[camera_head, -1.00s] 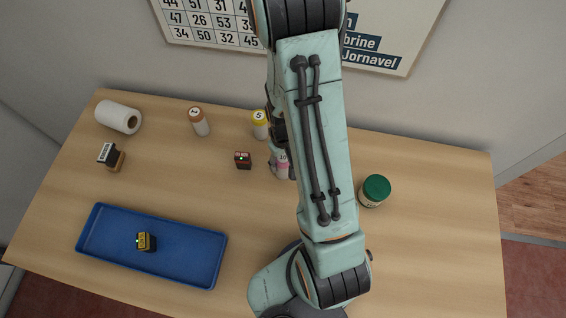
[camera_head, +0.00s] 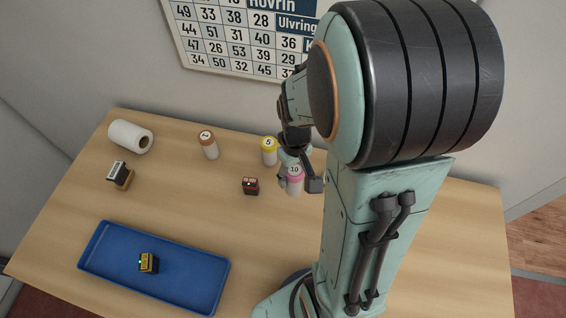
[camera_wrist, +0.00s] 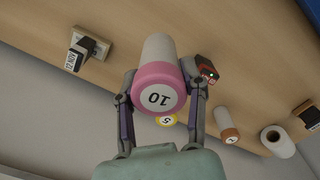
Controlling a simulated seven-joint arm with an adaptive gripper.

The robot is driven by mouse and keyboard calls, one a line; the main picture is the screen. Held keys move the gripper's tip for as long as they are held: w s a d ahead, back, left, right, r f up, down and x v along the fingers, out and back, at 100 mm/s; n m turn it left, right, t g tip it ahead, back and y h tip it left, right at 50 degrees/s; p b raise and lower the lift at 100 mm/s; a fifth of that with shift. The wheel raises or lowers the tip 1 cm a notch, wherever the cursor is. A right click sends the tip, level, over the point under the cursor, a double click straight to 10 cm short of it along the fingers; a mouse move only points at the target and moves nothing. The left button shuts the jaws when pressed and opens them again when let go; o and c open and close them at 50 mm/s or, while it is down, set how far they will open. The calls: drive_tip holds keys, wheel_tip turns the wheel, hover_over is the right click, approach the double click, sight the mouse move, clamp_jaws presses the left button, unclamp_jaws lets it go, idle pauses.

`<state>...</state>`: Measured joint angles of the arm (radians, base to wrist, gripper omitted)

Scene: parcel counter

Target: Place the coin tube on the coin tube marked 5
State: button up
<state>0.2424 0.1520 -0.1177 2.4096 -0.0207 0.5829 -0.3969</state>
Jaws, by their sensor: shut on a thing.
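My gripper (camera_head: 292,172) is shut on a coin tube (camera_head: 294,183) with a pink cap marked 10. In the wrist view, my gripper (camera_wrist: 163,85) has a finger on each side of this tube (camera_wrist: 158,72). The tube looks about upright in the head view; I cannot tell its exact height over the counter. The coin tube marked 5 (camera_head: 269,152) has a yellow cap and stands upright just left of and behind the held tube. In the wrist view, its cap (camera_wrist: 166,121) shows partly behind the held cap.
A small red device (camera_head: 250,186) is close by the held tube. A blue tray (camera_head: 185,294) holds a yellow device (camera_head: 148,262). My arm hides the counter's right side.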

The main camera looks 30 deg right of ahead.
wheel_tip(320, 180, up, 12)
drive_tip(key=w+a+n, duration=0.1)
drive_tip(key=a+n, duration=0.1)
drive_tip(key=n, duration=0.1)
hover_over(268, 142)
drive_tip(key=shift+f, duration=6.35)
drive_tip(key=shift+f, duration=0.1)
drive_tip(key=o, duration=1.2)
drive_tip(key=shift+f, duration=0.1)
drive_tip(key=shift+o, duration=0.2)
